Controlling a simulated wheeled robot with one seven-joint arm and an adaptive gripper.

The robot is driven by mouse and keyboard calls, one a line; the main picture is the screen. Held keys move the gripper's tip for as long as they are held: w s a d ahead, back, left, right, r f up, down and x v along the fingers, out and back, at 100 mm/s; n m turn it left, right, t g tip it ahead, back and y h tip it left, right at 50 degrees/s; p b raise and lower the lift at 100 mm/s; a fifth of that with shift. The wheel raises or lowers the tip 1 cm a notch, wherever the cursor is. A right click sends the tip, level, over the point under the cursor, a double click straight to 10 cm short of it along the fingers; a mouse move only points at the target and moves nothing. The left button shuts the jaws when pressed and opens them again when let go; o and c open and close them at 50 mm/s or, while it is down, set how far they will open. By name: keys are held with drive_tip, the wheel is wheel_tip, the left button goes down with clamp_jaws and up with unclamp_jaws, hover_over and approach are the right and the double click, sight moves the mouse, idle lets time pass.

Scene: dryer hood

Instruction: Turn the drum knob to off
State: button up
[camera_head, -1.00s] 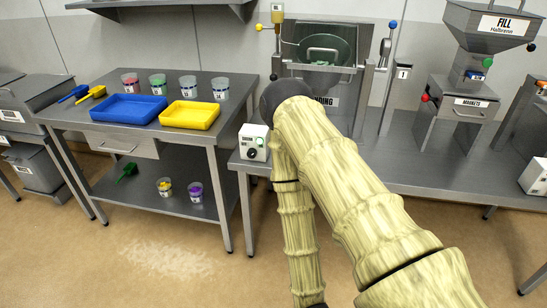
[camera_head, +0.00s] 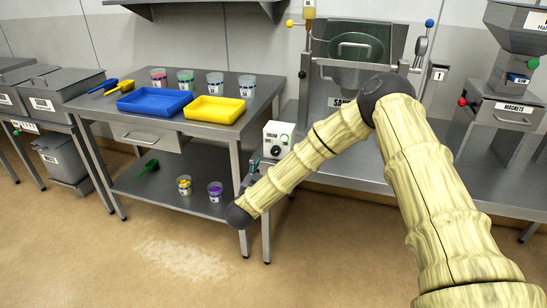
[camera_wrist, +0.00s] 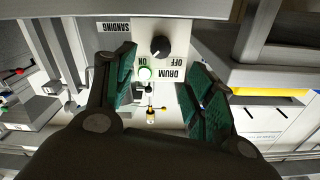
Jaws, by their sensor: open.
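The drum control box (camera_head: 271,131) is a small white box at the left end of the right-hand bench. In the head view my gripper (camera_head: 256,168) is just in front of and below the box.
A steel table (camera_head: 215,133) with a blue tray (camera_head: 154,103), a yellow tray (camera_head: 214,110) and several cups stands left of the box.

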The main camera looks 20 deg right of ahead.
sight(274, 153)
drive_tip(key=x, duration=1)
drive_tip(key=shift+f, duration=0.1)
drive_tip(key=c, duration=1)
